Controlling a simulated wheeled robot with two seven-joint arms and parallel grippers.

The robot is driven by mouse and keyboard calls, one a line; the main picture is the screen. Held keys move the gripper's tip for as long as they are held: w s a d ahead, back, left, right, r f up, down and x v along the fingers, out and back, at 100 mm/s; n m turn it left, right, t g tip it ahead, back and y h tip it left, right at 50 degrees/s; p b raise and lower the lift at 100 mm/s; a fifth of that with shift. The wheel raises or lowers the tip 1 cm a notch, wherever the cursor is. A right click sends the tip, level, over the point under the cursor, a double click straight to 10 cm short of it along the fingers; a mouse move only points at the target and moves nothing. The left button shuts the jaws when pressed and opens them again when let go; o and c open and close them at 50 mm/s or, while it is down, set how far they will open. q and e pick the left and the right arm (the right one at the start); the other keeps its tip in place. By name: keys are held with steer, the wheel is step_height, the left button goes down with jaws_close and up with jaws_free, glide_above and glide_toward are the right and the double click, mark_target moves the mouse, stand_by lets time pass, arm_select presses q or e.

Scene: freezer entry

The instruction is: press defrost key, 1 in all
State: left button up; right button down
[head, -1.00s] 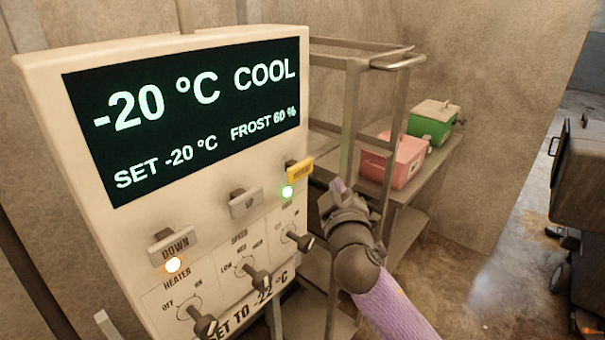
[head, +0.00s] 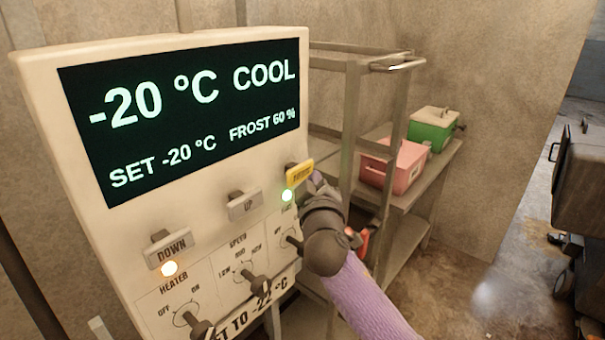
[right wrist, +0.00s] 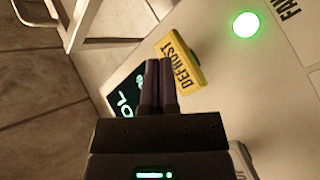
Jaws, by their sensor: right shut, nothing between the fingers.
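The yellow defrost key (head: 299,173) is on the right side of the white control panel (head: 40,100), above a lit green lamp (head: 287,196). In the right wrist view, the key (right wrist: 183,66) reads DEFROST. My right gripper (head: 316,180) is shut and empty, just right of the key in the head view. In the right wrist view, its fingertips (right wrist: 159,62) overlap the edge of the key; I cannot tell whether they touch it. The display (head: 185,115) reads -20 °C COOL, SET -20 °C, FROST 60 %. My left gripper is not in view.
Grey UP (head: 244,205) and DOWN (head: 169,249) keys and rotary knobs sit lower on the panel. A metal rack (head: 352,110) stands behind my right arm. Pink (head: 392,163) and green (head: 432,130) boxes rest on a shelf at the right.

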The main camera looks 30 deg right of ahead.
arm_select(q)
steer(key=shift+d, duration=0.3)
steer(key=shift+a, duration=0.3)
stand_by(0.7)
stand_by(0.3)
arm_select(e)
steer(key=shift+w+a, duration=0.15)
steer(key=shift+w, duration=0.2)
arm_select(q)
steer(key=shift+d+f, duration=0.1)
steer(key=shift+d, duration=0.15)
